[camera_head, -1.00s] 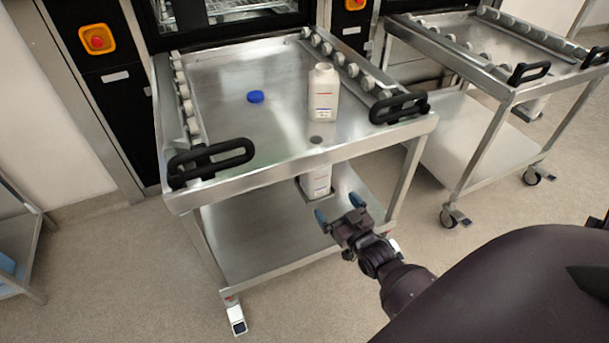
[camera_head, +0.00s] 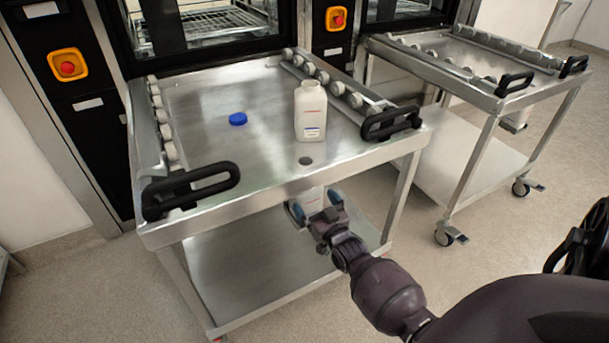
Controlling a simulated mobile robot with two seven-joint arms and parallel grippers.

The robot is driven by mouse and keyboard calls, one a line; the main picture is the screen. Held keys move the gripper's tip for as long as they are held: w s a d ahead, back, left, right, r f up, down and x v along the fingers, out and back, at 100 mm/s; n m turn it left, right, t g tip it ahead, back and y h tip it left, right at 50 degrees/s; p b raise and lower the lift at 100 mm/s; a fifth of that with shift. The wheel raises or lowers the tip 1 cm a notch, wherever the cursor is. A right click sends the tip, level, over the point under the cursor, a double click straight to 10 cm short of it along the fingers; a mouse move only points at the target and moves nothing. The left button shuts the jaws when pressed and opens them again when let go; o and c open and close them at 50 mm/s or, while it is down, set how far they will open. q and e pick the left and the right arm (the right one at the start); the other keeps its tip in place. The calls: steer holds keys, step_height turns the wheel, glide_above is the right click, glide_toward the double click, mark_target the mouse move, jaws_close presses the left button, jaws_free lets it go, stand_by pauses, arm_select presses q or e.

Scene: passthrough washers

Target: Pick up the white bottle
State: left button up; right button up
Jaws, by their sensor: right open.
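My left gripper is not in view.
The steel cart (camera_head: 205,145) has roller rails and black handles (camera_head: 190,190). A blue cap (camera_head: 237,118) lies on its top. A second cart (camera_head: 470,65) stands to the right. The lower shelf (camera_head: 250,270) looks clear. Washers stand behind.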

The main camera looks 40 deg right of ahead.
mark_target(313, 198)
steer(key=b+x, duration=0.1)
steer(key=x, duration=0.2)
steer(key=shift+w+d+f, duration=0.1)
steer(key=shift+w+d, duration=0.05)
steer(key=shift+w, duration=0.1)
steer(key=shift+w+d, duration=0.1)
steer(key=shift+w, duration=0.2)
steer(key=shift+w+r, duration=0.25)
steer(key=c, duration=1)
steer(key=shift+r, duration=0.1)
steer(key=shift+c, duration=0.6)
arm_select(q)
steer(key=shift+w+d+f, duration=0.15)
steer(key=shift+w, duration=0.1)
arm_select(e)
steer(key=shift+r, duration=0.15)
